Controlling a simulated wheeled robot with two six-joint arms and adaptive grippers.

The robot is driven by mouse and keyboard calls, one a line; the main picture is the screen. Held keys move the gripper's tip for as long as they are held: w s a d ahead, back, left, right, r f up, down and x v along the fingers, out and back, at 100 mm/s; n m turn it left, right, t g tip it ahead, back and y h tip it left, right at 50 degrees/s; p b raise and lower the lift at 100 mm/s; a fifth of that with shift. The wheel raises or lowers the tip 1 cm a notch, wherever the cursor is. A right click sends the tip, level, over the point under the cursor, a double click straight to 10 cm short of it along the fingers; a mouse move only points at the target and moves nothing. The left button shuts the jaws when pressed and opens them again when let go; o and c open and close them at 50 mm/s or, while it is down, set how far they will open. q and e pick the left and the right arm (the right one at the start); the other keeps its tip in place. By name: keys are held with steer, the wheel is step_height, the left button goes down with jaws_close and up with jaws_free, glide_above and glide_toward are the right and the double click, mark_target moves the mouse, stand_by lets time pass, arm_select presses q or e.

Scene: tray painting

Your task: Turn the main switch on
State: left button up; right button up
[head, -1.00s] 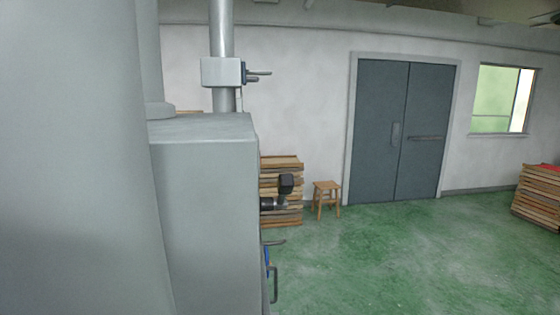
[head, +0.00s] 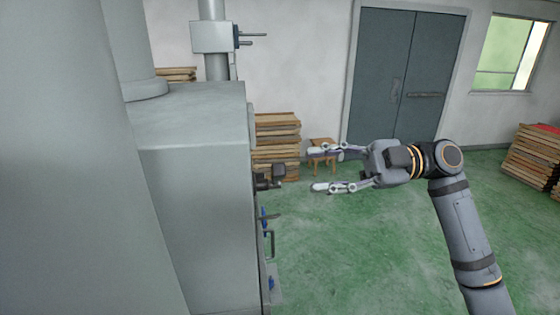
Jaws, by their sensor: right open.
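A grey machine cabinet (head: 190,200) stands at the left, and its front is seen nearly edge-on. A dark knob-like fitting (head: 268,178) sticks out of this front; I cannot tell for sure whether it is the main switch or how it is set. My right gripper (head: 315,170) points left toward the fitting at about its height in the picture. Its two fingers are spread and empty, with a visible gap to the fitting. My left gripper is not in view.
Handles and small blue parts (head: 271,283) stick out lower on the cabinet front. A box with levers (head: 211,37) sits on a pipe above. Stacked wooden trays (head: 277,135) and a stool (head: 323,143) stand behind. Green floor (head: 350,260) is open to the right.

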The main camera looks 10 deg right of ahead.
mark_target(279, 172)
steer(key=a+p, duration=0.1)
steer(key=a, duration=0.1)
steer(key=a+p, duration=0.1)
steer(key=a, duration=0.1)
steer(key=a+p, duration=0.1)
steer(key=a, duration=0.2)
steer(key=shift+s+r+p, duration=0.1)
steer(key=shift+r+p, duration=0.2)
steer(key=shift+a+f, duration=0.2)
steer(key=shift+a, duration=0.2)
jaws_close()
